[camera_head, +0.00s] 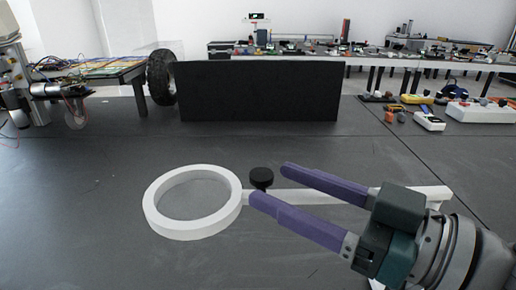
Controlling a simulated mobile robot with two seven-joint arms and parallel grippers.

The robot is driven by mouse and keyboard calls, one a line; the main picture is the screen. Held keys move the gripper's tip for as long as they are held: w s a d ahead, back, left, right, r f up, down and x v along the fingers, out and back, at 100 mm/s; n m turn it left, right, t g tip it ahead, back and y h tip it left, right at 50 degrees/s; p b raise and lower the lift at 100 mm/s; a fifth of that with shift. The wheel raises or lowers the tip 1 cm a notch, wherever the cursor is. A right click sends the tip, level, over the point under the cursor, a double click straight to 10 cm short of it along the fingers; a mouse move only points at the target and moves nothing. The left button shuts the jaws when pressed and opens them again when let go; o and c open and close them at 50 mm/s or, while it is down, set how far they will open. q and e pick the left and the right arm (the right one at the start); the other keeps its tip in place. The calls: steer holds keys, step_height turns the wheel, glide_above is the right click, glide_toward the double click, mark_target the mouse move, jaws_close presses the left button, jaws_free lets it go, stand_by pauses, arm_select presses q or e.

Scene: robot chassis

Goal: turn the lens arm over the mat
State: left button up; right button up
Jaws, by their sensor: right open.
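The lens arm (380,197) is a white bar with a large white ring (160,222) at its left end. A short black knob (262,177) stands by the bar near the ring. The bar's right end shows beyond my wrist. My right gripper (268,182) comes in from the lower right with two long purple fingers, apart and empty. Its tips are close to the knob, and part of the bar shows between the fingers. I cannot tell whether the fingers touch either. I cannot make out a separate mat on the dark table. My left gripper is not in view.
A black upright panel (260,92) stands behind the ring, with a black wheel (160,77) at its left. Small devices, including a yellow-and-white meter (429,122), lie at the back right. The dark table (70,210) is clear left of the ring.

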mark_target(272, 182)
steer(key=shift+x, duration=1.9)
jaws_close()
